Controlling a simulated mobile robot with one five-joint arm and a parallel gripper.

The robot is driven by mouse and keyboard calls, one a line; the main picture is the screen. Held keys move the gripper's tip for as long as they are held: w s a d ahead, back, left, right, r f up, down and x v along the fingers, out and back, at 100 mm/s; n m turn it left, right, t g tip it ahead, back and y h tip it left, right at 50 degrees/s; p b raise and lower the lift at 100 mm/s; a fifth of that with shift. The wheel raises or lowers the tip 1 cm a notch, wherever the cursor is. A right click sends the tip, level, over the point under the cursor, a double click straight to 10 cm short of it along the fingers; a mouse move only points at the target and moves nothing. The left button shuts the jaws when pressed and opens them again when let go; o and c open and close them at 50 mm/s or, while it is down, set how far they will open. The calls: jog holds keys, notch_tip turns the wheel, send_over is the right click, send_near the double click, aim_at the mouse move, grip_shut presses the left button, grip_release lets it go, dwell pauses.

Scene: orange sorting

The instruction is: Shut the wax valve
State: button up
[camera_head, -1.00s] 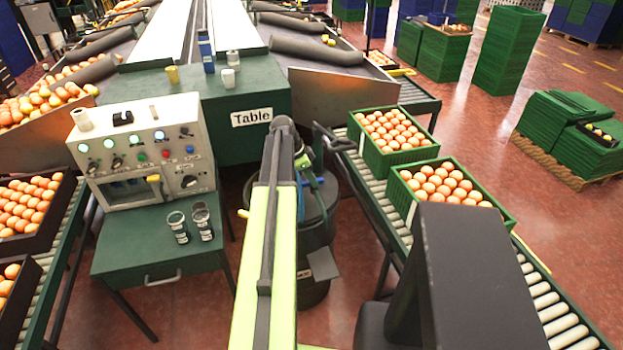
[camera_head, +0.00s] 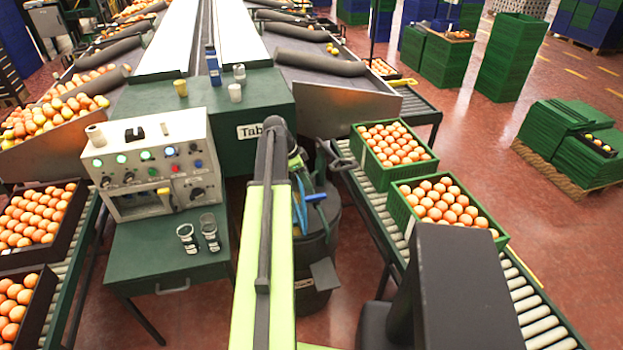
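A dark drum (camera_head: 322,228) stands on the floor behind my arm, between the green table and the right roller conveyor. A small blue handle (camera_head: 316,197) and other blue parts show at its top, just right of my lime-green arm. This looks like the wax valve, but I cannot tell for sure or read its position. My arm covers the left part of the drum. The end of my arm is low by the drum top and mostly hidden behind my upper arm. I cannot make out the fingers or whether they touch the handle.
A control box (camera_head: 150,150) with lit buttons and knobs stands on the green table (camera_head: 160,262) at left, with two glass cups (camera_head: 209,230) in front. Green crates (camera_head: 440,215) of oranges sit on the right conveyor (camera_head: 530,310).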

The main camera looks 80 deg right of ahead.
jog(key=p+v, duration=0.6)
jog(key=v, duration=0.2)
jog(key=shift+r, duration=0.25)
jog(key=shift+w+a, duration=0.1)
jog(key=shift+w, duration=0.05)
